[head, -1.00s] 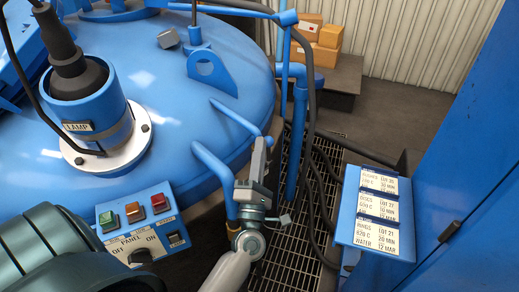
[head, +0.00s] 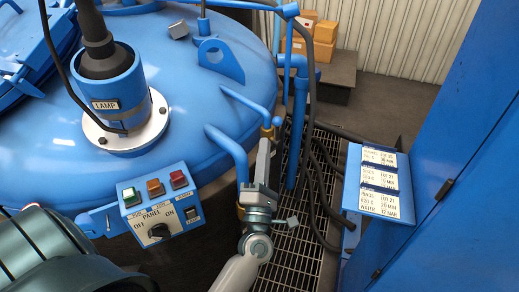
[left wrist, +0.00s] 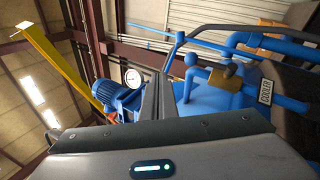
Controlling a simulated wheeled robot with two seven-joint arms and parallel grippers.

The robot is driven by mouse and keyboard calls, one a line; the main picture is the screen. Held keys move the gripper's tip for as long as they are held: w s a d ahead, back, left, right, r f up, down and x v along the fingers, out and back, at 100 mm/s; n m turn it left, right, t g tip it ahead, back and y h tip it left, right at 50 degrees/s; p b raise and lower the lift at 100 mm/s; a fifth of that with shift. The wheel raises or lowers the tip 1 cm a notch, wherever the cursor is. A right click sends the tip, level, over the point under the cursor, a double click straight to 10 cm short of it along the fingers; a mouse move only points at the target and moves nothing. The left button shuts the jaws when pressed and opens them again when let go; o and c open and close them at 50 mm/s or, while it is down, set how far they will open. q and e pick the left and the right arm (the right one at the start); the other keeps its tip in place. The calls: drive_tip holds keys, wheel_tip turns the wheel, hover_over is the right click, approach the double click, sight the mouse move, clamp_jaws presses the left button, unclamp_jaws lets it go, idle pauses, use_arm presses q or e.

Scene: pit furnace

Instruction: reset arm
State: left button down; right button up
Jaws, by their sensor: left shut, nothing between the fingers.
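My left gripper (head: 266,146) shows in the head view beside the blue bent pipes at the lid's right edge. Its grey fingers are together with nothing between them. In the left wrist view the dark fingers (left wrist: 158,92) rise from the middle of the grey gripper body, shut and empty. I cannot tell whether they touch the pipes. My right gripper is not in view.
The blue furnace lid (head: 190,90) carries a lamp housing (head: 120,100). A switch panel (head: 160,205) is at its front. A card holder (head: 380,185) and blue cabinet (head: 450,170) stand right. Hoses cross the floor grating (head: 298,240). A gauge (left wrist: 132,80) shows in the wrist view.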

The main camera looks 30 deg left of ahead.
use_arm(q)
drive_tip(key=shift+s+d+f, duration=0.1)
drive_tip(key=shift+s, duration=0.05)
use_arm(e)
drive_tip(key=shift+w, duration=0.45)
